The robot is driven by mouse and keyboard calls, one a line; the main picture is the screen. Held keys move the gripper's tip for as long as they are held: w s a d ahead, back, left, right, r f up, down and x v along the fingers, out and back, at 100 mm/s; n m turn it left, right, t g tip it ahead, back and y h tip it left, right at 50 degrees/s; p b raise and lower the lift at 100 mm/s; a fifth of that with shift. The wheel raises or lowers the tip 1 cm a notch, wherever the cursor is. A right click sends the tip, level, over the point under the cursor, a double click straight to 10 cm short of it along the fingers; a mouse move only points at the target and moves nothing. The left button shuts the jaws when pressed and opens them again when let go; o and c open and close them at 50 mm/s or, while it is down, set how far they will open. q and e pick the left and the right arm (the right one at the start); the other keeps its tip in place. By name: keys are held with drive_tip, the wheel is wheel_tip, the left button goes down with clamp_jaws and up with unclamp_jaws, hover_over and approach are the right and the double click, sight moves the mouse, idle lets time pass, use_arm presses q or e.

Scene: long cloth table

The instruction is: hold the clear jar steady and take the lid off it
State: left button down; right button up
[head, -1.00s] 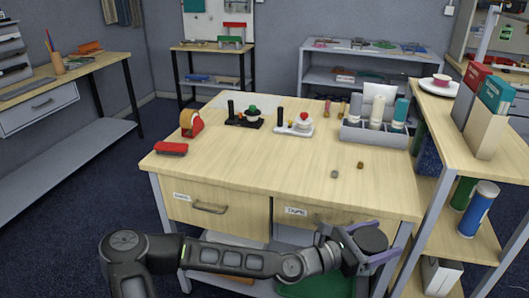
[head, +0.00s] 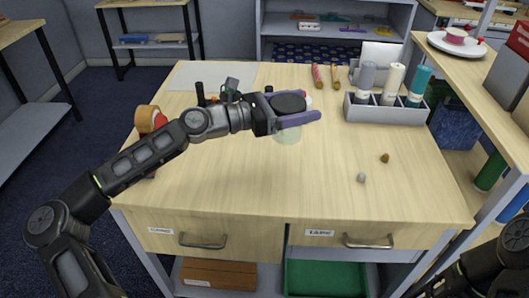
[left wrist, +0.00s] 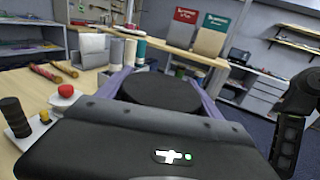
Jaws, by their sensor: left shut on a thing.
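The clear jar (head: 288,135) is between the purple fingers of my left gripper (head: 290,108), over the middle of the table. Its pale, see-through body shows below the fingers. The black lid (head: 289,102) sits on top of it. In the left wrist view the black lid (left wrist: 160,92) shows as a dark disc between the fingers, and the jar body is hidden. I cannot tell whether the jar touches the table. Part of my right arm shows at the lower right of the head view, but its gripper is out of view.
The wooden table (head: 235,190) is clear in front. Two small lumps (head: 361,177) (head: 385,158) lie to the right. A grey divided caddy (head: 385,113) with bottles stands back right. A tape dispenser (head: 147,120) is at the left. Small stands behind the left gripper are partly hidden.

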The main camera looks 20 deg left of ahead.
sight(299, 131)
use_arm(q)
drive_tip(key=shift+s+f, duration=0.15)
drive_tip(key=shift+f, duration=0.05)
drive_tip(key=shift+s+d+f+m+g+h, duration=0.1)
drive_tip(key=shift+s+f+m+g+h, duration=0.1)
drive_tip(key=shift+m+g+h, duration=0.15)
drive_tip(key=shift+s+d, duration=0.35)
drive_tip(key=shift+w+a, duration=0.15)
drive_tip(key=shift+f, duration=2.95)
drive_tip(key=shift+f, duration=2.1)
drive_tip(key=shift+f, duration=0.1)
